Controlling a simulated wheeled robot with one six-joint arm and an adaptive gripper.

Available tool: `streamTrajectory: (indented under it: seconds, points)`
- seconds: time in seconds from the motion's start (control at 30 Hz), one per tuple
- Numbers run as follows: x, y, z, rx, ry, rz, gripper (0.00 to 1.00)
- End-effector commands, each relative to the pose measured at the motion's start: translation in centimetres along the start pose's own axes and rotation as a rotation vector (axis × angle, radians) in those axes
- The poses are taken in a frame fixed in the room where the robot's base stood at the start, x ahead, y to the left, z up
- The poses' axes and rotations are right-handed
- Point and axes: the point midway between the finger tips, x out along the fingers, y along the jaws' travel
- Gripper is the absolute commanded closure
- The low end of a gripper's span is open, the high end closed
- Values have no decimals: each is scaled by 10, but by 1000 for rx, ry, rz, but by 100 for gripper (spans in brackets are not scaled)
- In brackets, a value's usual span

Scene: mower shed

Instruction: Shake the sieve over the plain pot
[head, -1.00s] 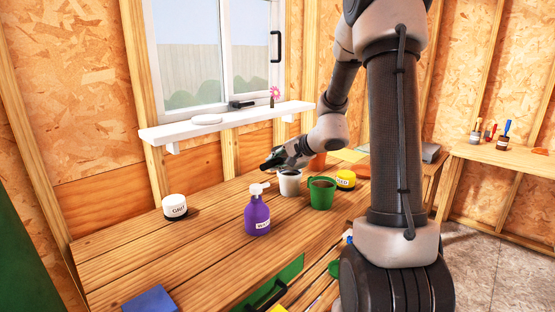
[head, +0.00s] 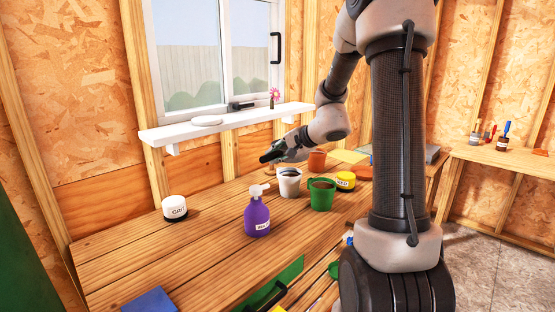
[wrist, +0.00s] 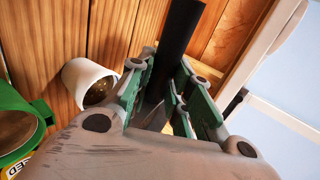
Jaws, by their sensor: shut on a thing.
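My gripper (head: 268,155) is above and behind the white pot, over the back of the bench. In the wrist view my gripper (wrist: 172,75) is shut on a dark bar (wrist: 182,25) that looks like the sieve's handle. The sieve's mesh and rim cannot be made out. The white pot (head: 289,184) stands upright with dark contents; it also shows in the wrist view (wrist: 78,75). The green pot (head: 321,198) stands to its right, filled with brown soil, and shows in the wrist view (wrist: 42,108). A terracotta pot (head: 317,160) stands behind. I cannot tell which pot is the plain one.
A purple spray bottle (head: 257,216) stands in front of the white pot, and a yellow tin (head: 346,181) beside the green pot. A white grit tub (head: 174,207) is at left. The window shelf (head: 225,126) juts out behind.

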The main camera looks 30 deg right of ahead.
Motion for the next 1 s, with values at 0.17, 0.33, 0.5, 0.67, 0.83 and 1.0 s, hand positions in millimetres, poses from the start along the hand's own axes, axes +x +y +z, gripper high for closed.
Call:
streamTrajectory:
  seconds: [0.17, 0.33, 0.5, 0.67, 0.83, 1.0]
  points:
    - [0, 0, 0, 0, 0, -1, 100]
    - [5, 8, 0, 2, 0, 1, 100]
    - [14, 20, 0, 2, 0, 0, 100]
    - [17, 25, 0, 0, 0, -1, 100]
    - [17, 24, 0, -1, 1, -1, 100]
    - [13, 18, 0, -4, 1, -3, 100]
